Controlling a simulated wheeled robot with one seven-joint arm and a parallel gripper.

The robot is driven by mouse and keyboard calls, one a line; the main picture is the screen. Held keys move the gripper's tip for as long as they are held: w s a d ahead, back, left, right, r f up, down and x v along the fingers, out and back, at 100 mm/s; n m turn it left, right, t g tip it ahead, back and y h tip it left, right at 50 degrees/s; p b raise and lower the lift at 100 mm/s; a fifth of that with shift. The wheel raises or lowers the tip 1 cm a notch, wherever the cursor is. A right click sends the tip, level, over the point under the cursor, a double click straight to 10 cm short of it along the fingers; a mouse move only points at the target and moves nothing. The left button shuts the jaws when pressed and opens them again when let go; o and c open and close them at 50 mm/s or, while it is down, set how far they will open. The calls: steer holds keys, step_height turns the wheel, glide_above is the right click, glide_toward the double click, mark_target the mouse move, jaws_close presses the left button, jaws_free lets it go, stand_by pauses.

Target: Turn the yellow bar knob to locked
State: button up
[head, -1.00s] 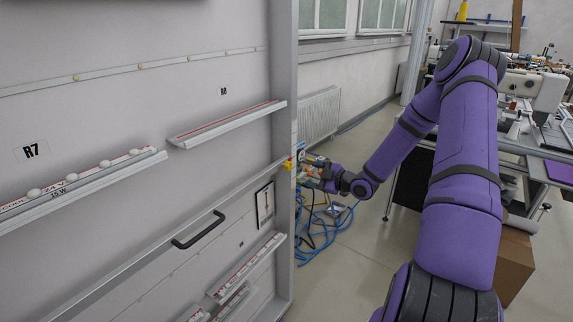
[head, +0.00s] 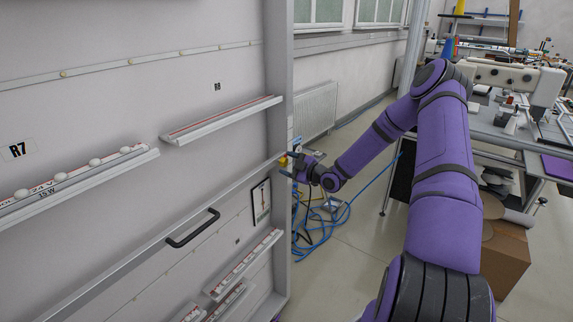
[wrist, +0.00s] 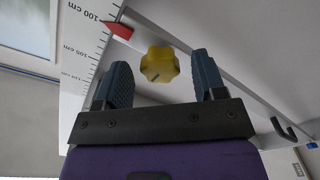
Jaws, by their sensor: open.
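The yellow knob (head: 283,160) sits at the right edge of the grey panel in the head view, small and partly covered. In the wrist view the knob (wrist: 161,62) is lobed, like a star grip, with a small dark mark near its lower edge. My gripper (head: 290,169) is at the knob, with its two dark blue fingers open. In the wrist view the fingers stand to the left and right of the knob, with a visible gap on each side. Whether the fingertips reach past the knob's face is unclear. No lock marking is readable.
A red pointer (wrist: 117,29) and a centimetre scale (wrist: 92,30) lie beside the knob. A black handle (head: 193,228) and shelf rails are on the panel to the left. Blue cables (head: 325,225) lie on the floor beyond. A workbench (head: 500,130) stands right of my arm.

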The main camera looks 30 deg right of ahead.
steer(key=shift+w+a, duration=0.25)
steer(key=shift+w, duration=0.2)
steer(key=c, duration=0.9)
